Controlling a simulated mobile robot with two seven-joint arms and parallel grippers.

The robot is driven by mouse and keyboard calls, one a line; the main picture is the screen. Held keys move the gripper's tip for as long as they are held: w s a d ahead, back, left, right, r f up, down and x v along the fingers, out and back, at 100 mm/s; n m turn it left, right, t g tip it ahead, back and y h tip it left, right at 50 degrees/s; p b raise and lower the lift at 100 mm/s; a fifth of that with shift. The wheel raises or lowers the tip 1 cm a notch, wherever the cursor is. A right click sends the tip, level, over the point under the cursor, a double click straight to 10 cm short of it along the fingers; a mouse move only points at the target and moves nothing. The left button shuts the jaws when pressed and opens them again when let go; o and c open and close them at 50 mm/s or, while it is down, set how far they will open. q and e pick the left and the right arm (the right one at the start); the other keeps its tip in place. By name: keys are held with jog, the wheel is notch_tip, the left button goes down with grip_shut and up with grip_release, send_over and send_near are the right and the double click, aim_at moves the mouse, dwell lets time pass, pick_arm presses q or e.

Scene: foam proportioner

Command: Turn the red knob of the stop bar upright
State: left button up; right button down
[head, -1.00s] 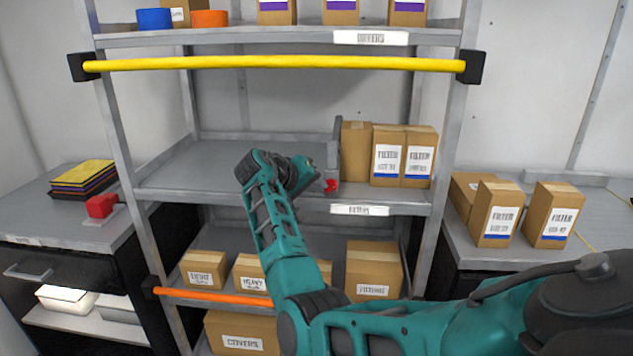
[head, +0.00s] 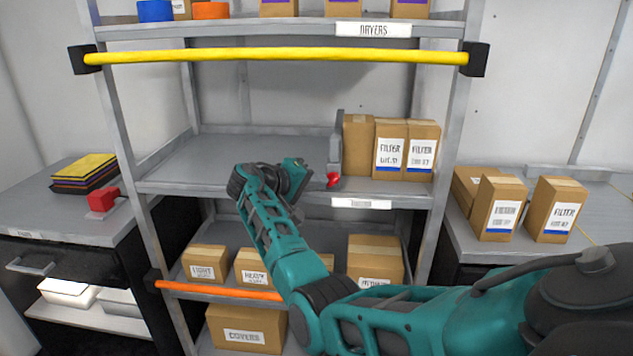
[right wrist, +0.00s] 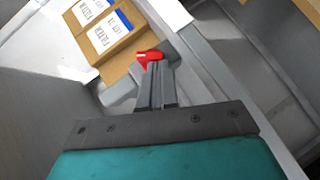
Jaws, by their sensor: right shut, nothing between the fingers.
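The stop bar (head: 335,150) is a grey upright plate on the middle shelf, left of the filter boxes. Its small red knob (head: 333,180) sits low at its front end, near the shelf's front edge. In the right wrist view the red knob (right wrist: 149,57) lies just beyond my fingertips, its body reaching to the left. Whether they touch is unclear. My right gripper (head: 304,174) is shut and empty, just left of the knob; its fingers (right wrist: 155,75) point at the knob in the wrist view. My left gripper is not in view.
Several filter boxes (head: 390,148) stand right of the bar; the middle shelf (head: 215,160) is bare to its left. A yellow bar (head: 280,55) crosses above, an orange bar (head: 220,291) below. Side benches hold more boxes (head: 500,208) and a red-headed object (head: 103,200).

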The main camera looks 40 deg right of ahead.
jog(key=shift+f+n+g+h+b, duration=0.25)
jog(key=shift+f+n+h+b, duration=0.1)
jog(key=shift+n+h+b, duration=0.3)
jog(key=shift+f+n+g+h+b, duration=0.3)
jog(key=shift+n+h+b, duration=0.2)
jog(key=shift+h, duration=0.25)
jog(key=shift+f, duration=0.2)
jog(key=shift+f+b, duration=0.1)
jog(key=shift+b, duration=0.4)
dwell(0.6)
